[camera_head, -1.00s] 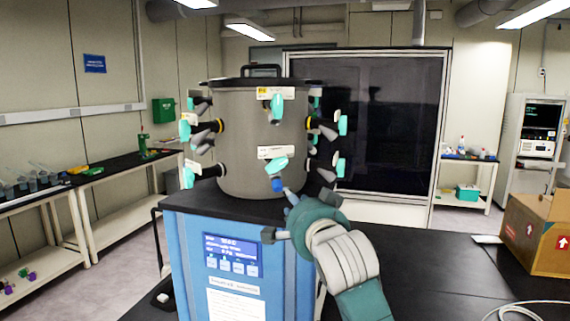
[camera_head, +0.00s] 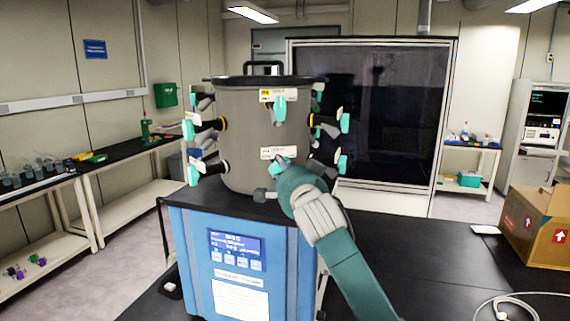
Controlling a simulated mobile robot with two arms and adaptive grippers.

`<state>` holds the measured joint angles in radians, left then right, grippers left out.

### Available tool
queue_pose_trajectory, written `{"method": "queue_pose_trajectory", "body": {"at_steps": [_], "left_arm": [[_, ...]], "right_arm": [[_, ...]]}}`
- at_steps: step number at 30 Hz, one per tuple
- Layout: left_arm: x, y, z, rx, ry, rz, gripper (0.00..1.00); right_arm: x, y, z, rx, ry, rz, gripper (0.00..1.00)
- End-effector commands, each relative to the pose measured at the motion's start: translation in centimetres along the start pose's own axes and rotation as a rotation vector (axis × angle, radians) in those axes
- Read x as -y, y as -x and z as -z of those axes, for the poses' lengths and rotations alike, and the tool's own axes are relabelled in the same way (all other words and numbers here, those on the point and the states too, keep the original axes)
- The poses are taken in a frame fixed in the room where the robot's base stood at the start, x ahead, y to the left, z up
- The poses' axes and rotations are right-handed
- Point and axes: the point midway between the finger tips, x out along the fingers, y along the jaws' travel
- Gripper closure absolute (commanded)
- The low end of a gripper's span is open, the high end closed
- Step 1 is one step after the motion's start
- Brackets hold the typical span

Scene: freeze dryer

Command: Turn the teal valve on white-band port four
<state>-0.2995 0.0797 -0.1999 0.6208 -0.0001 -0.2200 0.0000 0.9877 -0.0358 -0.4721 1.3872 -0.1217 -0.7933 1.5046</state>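The grey drum (camera_head: 240,150) of the freeze dryer carries several ports with teal valves. On its front, a lower port has a white label (camera_head: 279,152), and a bit of its teal valve (camera_head: 281,161) shows just below. My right gripper (camera_head: 287,178) is right in front of this valve and covers most of it. Its grey finger parts stick out to both sides, but the fingertips are hidden behind its body, so contact and grip cannot be told. An upper front teal valve (camera_head: 280,108) hangs upright. My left gripper is out of view.
Side ports with yellow bands, left (camera_head: 222,124) and right (camera_head: 312,120), stick out from the drum with teal valves. The blue cabinet (camera_head: 190,245) stands below. A cardboard box (camera_head: 538,225) sits on the black bench (camera_head: 425,260), which is mostly clear between them.

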Motion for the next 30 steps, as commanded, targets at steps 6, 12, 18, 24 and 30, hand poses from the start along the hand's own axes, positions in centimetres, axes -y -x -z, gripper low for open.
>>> {"method": "queue_pose_trajectory", "body": {"at_steps": [6, 12, 18, 24, 30], "left_arm": [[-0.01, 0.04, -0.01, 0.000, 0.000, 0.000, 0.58], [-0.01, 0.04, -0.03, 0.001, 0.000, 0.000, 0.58], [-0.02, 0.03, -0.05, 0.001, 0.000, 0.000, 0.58], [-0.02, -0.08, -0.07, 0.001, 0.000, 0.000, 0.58], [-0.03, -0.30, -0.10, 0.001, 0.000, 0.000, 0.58]], "right_arm": [[-0.02, -0.16, -0.05, 0.000, 0.000, 0.001, 0.67], [-0.02, -0.15, -0.06, 0.001, 0.000, 0.000, 0.93], [-0.04, -0.14, -0.07, 0.001, 0.003, 0.000, 1.00], [-0.06, -0.14, -0.10, 0.001, 0.042, 0.000, 1.00], [-0.05, -0.14, -0.10, 0.002, 0.152, -0.001, 1.00]]}}
